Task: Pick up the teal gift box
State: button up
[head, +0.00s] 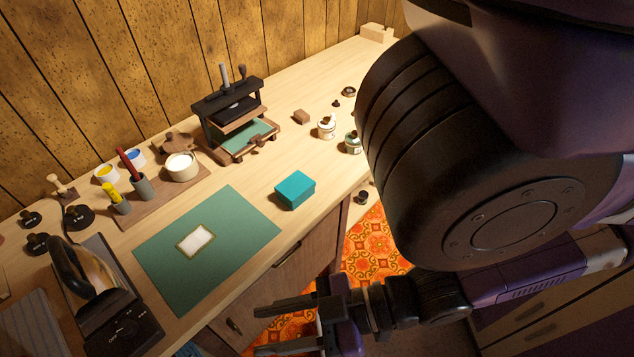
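The teal gift box (295,190) sits upright and closed on the wooden worktop (240,181), near its front edge and just right of the green mat. My gripper (258,331) is at the bottom middle of the head view, in front of the worktop and below the box in the picture. Its two fingers are apart with nothing between them. It does not touch the box.
A green mat (165,262) with a small framed card lies left of the box. A black press (232,115) stands behind it. White jars (326,127) stand behind right. An iron (85,280) is at far left. Bare worktop surrounds the box.

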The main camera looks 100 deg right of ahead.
aim_at(293, 190)
jog(key=k+z, duration=0.1)
jog(key=z, duration=0.7)
jog(key=k+z, duration=0.15)
jog(key=z, duration=0.25)
jog(key=k+j+z, duration=0.45)
jog(key=k+j, duration=0.1)
